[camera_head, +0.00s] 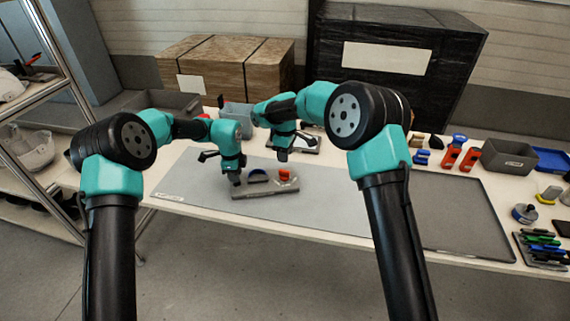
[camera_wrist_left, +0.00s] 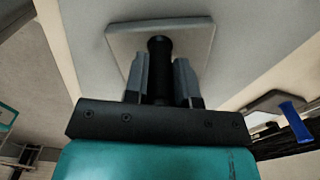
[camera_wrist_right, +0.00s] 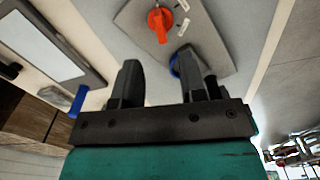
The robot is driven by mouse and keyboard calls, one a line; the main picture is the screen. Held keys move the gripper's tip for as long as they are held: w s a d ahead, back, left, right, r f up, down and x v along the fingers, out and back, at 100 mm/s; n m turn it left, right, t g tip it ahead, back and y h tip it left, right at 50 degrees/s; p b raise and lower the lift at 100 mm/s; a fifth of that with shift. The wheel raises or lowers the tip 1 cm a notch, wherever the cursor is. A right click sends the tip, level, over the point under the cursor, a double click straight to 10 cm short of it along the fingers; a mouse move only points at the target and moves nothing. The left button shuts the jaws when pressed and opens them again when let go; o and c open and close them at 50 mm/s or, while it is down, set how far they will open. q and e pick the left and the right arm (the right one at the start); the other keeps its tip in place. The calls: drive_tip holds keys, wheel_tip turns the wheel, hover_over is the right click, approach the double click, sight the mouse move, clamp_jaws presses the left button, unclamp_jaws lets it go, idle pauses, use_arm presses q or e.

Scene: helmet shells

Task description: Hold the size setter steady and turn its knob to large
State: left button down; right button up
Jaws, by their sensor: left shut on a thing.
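The size setter is a flat grey plate (camera_head: 265,190) lying on the grey mat. Its orange knob (camera_head: 285,173) stands toward the right end, and a dark blue part (camera_head: 257,176) stands near the middle. My left gripper (camera_head: 235,180) is shut on the black upright handle (camera_wrist_left: 159,48) at the plate's left end. My right gripper (camera_head: 283,155) is open and empty above and behind the plate. The labels' text cannot be read.
A framed panel (camera_wrist_right: 40,45) lies behind the setter. Grey bins (camera_head: 170,104) stand at the back left. Orange and blue parts, a dark bin (camera_head: 508,157) and a tool rack (camera_head: 543,250) are on the right. The dark mat (camera_head: 455,220) at right is clear.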

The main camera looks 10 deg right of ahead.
wheel_tip(320, 180, up, 4)
drive_tip(key=shift+f, duration=0.2)
use_arm(q)
drive_tip(key=c, duration=0.9)
unclamp_jaws()
drive_tip(key=shift+o, duration=0.2)
drive_tip(key=shift+r, duration=0.15)
wheel_tip(320, 180, up, 12)
drive_tip(key=shift+f, duration=0.1)
wheel_tip(320, 180, up, 7)
idle(0.6)
